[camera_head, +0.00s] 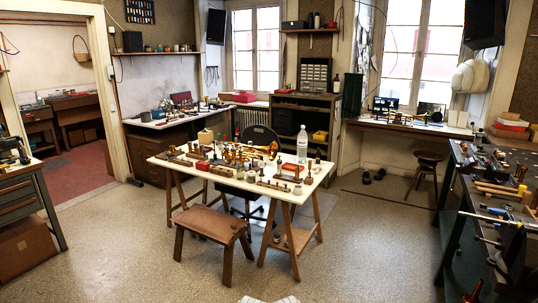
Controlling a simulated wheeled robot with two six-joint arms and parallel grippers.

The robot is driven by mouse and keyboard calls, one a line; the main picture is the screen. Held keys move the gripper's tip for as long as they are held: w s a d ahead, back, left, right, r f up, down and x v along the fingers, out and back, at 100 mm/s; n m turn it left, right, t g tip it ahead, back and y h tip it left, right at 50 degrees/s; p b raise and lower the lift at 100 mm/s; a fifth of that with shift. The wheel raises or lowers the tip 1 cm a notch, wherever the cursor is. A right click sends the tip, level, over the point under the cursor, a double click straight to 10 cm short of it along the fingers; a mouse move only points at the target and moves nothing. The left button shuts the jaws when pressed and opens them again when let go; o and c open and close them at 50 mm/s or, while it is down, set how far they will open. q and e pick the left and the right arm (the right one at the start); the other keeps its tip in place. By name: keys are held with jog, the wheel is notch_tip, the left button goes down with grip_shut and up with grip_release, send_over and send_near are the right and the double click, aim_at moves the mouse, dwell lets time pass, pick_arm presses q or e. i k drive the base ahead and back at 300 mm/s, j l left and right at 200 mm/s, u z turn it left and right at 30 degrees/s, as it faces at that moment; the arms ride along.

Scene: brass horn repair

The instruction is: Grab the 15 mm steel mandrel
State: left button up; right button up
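Long steel-coloured rods lie at the front edge of the dark workbench (458,222) on the right. One pale rod (484,216) lies along the bench, and another shorter rod (488,240) shows just below it. They are too small to read any size, so I cannot tell which, if any, is the 15 mm mandrel. Neither of my grippers is in view.
A white trestle table (335,168) with small brass parts and a bottle (302,144) stands mid-room. A wooden bench (212,224) is before it, and a stool (428,168) behind right. A drawer cabinet (22,200) stands left. Open floor lies in front and between table and workbench.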

aim_at(513, 224)
jog(key=z, duration=1.3)
